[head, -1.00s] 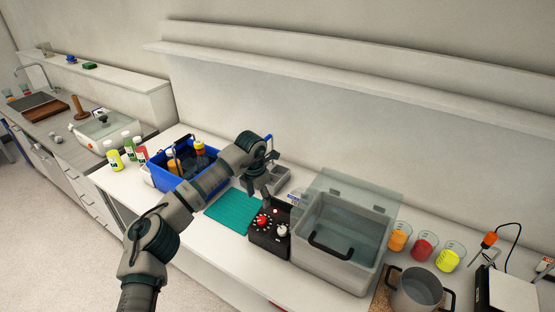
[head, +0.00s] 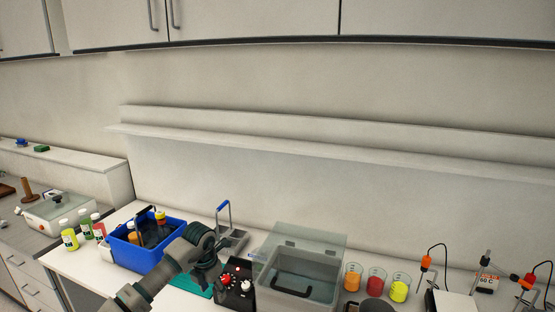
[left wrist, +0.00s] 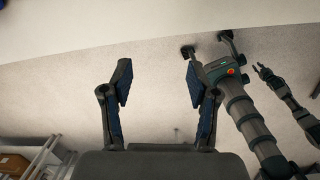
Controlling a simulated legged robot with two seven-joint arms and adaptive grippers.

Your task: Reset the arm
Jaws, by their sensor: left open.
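My left arm comes in from the lower left in the head view, and my left gripper (head: 208,280) is over the counter between the blue crate and the black control box. In the left wrist view the two fingers of my left gripper (left wrist: 158,105) stand wide apart with nothing between them. Parts of my own body show at the right of that view.
A blue crate (head: 120,253) holds bottles. A black box with knobs (head: 238,300) stands beside a lidded clear tank (head: 284,298). Orange, red and yellow beakers (head: 377,281) stand to the right. A long empty wall shelf (head: 330,150) runs above. A teal mat (head: 190,284) lies on the counter.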

